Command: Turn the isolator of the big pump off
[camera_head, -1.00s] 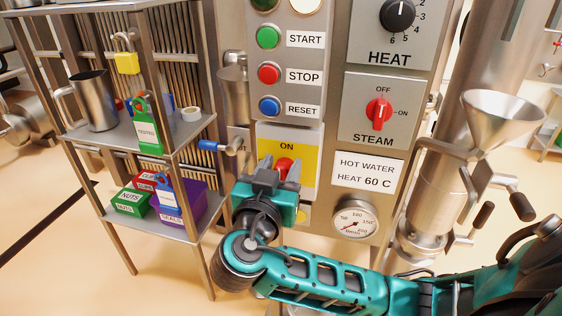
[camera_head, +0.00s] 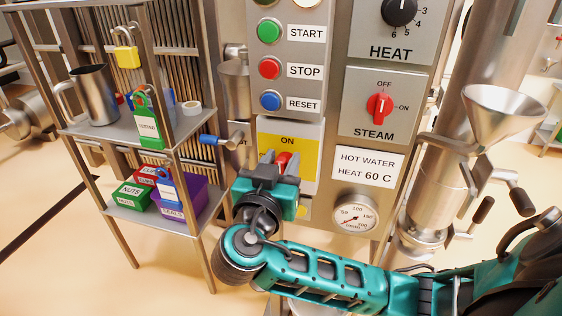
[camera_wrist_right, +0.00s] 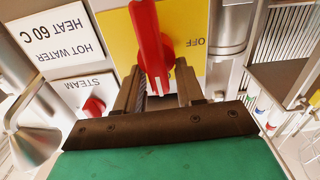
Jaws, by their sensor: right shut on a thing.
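The isolator is a red handle (camera_head: 284,159) on a yellow plate (camera_head: 304,158) marked ON at the top. In the right wrist view the red handle (camera_wrist_right: 148,38) stands out from the yellow plate (camera_wrist_right: 190,18), with an upside-down OFF label beside it. My right gripper (camera_head: 279,161) is shut on the handle, one finger on each side. The handle looks slightly tilted in the wrist view. The gripper hides the lower part of the plate in the head view. My left gripper is not in view.
Above the isolator are START, STOP and RESET buttons (camera_head: 270,69). The red STEAM knob (camera_head: 380,107) and a gauge (camera_head: 355,217) are to the right. A blue-handled valve (camera_head: 211,140) and a shelf (camera_head: 132,130) with boxes stand to the left.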

